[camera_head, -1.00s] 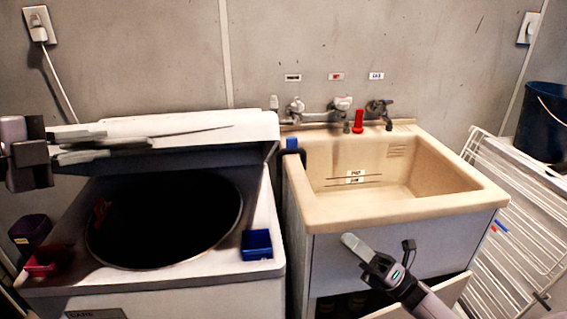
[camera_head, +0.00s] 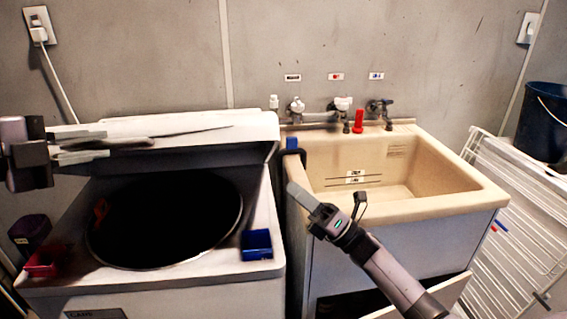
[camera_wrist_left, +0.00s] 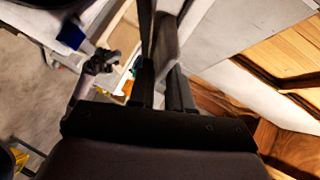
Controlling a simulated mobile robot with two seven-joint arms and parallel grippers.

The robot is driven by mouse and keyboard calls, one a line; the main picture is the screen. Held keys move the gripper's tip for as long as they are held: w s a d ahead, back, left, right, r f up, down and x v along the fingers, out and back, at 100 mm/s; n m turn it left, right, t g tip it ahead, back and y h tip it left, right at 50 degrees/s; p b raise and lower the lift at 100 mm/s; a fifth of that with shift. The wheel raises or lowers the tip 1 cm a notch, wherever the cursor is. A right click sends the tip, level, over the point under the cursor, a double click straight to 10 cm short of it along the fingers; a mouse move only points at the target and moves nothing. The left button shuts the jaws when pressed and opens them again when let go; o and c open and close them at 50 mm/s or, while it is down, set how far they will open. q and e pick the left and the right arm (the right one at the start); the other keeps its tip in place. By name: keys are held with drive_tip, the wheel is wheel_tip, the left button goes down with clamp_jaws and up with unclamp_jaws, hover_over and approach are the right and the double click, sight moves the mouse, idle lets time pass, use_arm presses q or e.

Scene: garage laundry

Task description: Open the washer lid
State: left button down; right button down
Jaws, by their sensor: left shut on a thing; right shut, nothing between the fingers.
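The washer (camera_head: 265,200) stands at the left with its white lid (camera_head: 200,124) raised, and the dark round drum opening (camera_head: 165,220) shows below it. My left gripper (camera_head: 138,147) is at the lid's front edge on the left side, shut on the lid. Its two dark fingers (camera_wrist_left: 165,70) also show in the left wrist view, where the exact grip is hard to make out. My right gripper (camera_head: 293,188) is shut and empty, in front of the sink's left front corner, right of the washer.
A beige sink (camera_head: 400,207) stands right of the washer. A blue box (camera_head: 257,244) and a red box (camera_head: 45,262) sit on the washer's front rim. A dark purple container (camera_head: 30,231) is at its left. A white rack (camera_head: 515,220) and dark bucket (camera_head: 543,122) are at the right.

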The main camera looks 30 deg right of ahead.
drive_tip(key=w+a+r, duration=0.1)
drive_tip(key=w+r, duration=0.3)
drive_tip(key=r, duration=0.1)
drive_tip(key=shift+w+a+r, duration=0.15)
drive_tip(key=shift+w, duration=0.1)
